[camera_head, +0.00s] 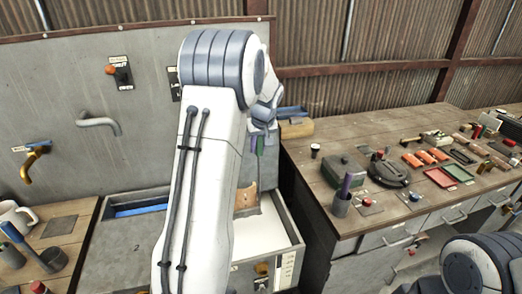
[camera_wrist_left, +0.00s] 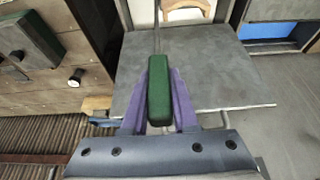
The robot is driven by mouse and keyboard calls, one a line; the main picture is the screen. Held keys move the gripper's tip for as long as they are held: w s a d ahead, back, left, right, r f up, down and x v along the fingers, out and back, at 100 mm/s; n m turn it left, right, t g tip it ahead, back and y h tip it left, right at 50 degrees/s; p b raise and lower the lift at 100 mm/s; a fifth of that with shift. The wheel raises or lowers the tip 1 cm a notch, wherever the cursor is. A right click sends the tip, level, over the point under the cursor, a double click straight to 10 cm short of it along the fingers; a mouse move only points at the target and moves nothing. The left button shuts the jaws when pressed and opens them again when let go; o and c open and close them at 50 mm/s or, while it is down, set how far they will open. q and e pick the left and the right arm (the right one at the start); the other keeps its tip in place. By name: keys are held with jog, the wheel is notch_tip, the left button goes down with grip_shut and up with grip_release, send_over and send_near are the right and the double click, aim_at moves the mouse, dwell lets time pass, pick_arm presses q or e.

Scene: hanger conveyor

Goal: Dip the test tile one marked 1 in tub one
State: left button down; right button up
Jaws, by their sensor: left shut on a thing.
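My left gripper (camera_head: 257,146) points down above the right-hand tub; my own arm covers much of it. In the left wrist view its purple fingers (camera_wrist_left: 160,95) are shut on a green handle (camera_wrist_left: 172,88). A thin rod shows beyond the handle. A tan-brown piece (camera_head: 247,201), apparently the test tile, is at the back of the tub with white liquid (camera_head: 262,232); I cannot tell whether its lower edge is in the liquid. No number is readable on it. This tub's number is hidden. My right gripper is out of view.
A tub with blue liquid (camera_head: 140,209), marked 2, stands left of the arm. A wooden bench (camera_head: 330,190) with a purple-handled tool in a cup (camera_head: 342,200) and several small items is close on the right. A tap (camera_head: 98,122) juts from the grey back wall.

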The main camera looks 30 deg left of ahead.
pick_arm(q)
jog(key=shift+a+f+b, duration=0.1)
jog(key=shift+f+b, duration=0.2)
jog(key=shift+f, duration=0.15)
notch_tip(320, 180, down, 3)
jog(key=shift+s+b, duration=0.1)
jog(key=shift+b, duration=0.95)
notch_tip(320, 180, down, 10)
jog(key=b, duration=0.8)
jog(key=shift+b, duration=0.3)
notch_tip(320, 180, down, 15)
jog(key=b, duration=1.2)
jog(key=shift+b, duration=0.4)
jog(key=shift+r, duration=0.2)
dwell(1.0)
